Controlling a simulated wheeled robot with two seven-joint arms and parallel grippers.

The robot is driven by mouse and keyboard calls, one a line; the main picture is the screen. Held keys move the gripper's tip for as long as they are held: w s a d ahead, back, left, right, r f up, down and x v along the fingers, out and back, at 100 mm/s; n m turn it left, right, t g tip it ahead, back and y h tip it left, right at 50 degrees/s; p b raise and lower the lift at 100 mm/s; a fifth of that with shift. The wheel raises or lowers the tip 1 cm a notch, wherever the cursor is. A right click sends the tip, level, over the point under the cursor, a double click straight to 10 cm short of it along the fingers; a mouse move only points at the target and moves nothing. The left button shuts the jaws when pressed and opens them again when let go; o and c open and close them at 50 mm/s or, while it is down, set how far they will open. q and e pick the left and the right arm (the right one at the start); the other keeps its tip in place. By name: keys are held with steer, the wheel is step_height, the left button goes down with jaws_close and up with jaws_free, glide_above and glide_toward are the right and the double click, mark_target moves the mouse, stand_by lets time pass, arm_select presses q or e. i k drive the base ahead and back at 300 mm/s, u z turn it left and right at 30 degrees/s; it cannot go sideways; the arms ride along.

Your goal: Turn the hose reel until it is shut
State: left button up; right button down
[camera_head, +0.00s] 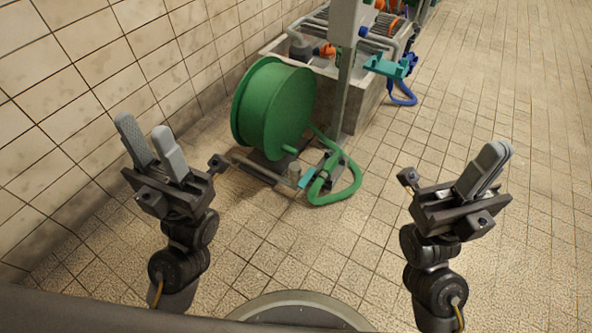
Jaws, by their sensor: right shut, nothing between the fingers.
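The hose reel (280,108) is a large green drum standing on the tiled floor near the left wall, ahead of my grippers. A green hose (340,190) comes off its lower right side and loops on the floor. A small handle-like knob (290,150) shows low on the drum's face. My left gripper (146,141) is in front of the wall, left of and nearer than the reel, open with a gap between its fingers and nothing in it. My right gripper (496,152) is right of the reel, over bare floor, shut and empty. Neither gripper touches the reel.
A grey post (347,70) stands just right of the reel. Behind it is a concrete trough (372,98) with pipes and a teal fitting (390,66). A blue hose (404,95) hangs beside it. The tiled floor at right is clear.

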mark_target(273, 105)
steer(key=z, duration=0.25)
steer(key=i, duration=1.15)
steer(key=u, duration=0.55)
